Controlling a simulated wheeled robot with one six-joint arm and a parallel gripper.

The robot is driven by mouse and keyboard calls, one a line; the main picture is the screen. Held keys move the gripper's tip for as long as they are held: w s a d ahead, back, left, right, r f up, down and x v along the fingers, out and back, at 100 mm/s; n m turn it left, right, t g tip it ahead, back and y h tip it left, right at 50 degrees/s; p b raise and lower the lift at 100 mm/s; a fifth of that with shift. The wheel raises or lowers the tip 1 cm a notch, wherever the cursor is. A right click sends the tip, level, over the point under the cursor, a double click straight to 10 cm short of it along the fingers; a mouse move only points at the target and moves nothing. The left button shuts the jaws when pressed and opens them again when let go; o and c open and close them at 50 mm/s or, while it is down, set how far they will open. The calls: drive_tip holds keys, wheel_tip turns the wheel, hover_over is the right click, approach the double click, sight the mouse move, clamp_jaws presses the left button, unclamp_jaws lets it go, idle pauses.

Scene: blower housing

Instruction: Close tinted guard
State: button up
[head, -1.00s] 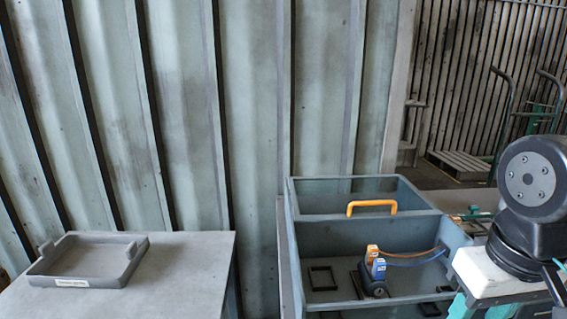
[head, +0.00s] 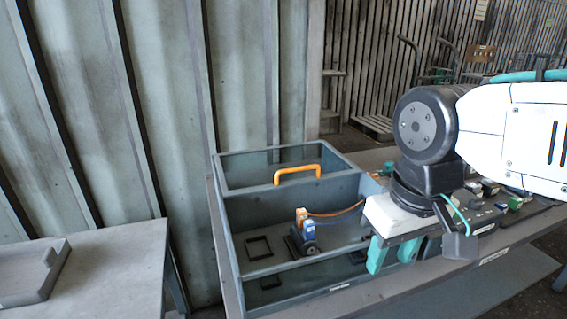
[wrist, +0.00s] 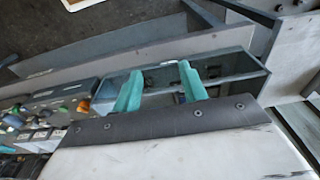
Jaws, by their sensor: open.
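The blue-grey housing (head: 237,273) stands on the bench, its front part open from above. A dark, see-through panel that looks like the tinted guard (head: 245,172) lies over the rear part. An orange handle (head: 297,171) stands at its front edge. Inside the open part are a small dark unit with orange and blue connectors (head: 305,228) and cables. My gripper (head: 391,255) is open and empty by the housing's right side, well apart from the handle. In the wrist view, its teal fingers (wrist: 161,88) point toward part of the housing; the handle is not visible there.
Several small devices (head: 490,205) sit on the bench (head: 440,275) right of the housing, close to my arm. A grey table (head: 110,275) with a shallow tray (head: 30,275) stands at left. A ribbed metal wall (head: 165,100) rises behind.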

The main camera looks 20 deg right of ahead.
drive_tip(key=c, duration=0.5)
drive_tip(key=shift+w+d+f+g, duration=0.1)
drive_tip(key=shift+w+f+g, duration=0.05)
drive_tip(key=shift+f+g, duration=0.2)
clamp_jaws()
drive_tip(key=m+g, duration=0.2)
drive_tip(key=g, duration=0.2)
approach(315, 172)
drive_tip(key=shift+s+d+f+y, duration=0.25)
drive_tip(key=shift+s+f+y, duration=0.05)
drive_tip(key=shift+s+f, duration=0.2)
drive_tip(key=w, duration=0.2)
drive_tip(key=shift+w+d+r, duration=0.3)
drive_tip(key=shift+w, duration=0.1)
drive_tip(key=shift+t, duration=0.25)
drive_tip(key=x, duration=0.5)
drive_tip(key=shift+a+f, duration=0.1)
drive_tip(key=shift+f, duration=0.15)
drive_tip(key=s, duration=0.3)
drive_tip(key=shift+s+a+f, duration=0.1)
drive_tip(key=shift+a+f, duration=0.15)
drive_tip(key=shift+a, duration=0.05)
drive_tip(key=shift+s+a, duration=0.1)
drive_tip(key=shift+s, duration=0.35)
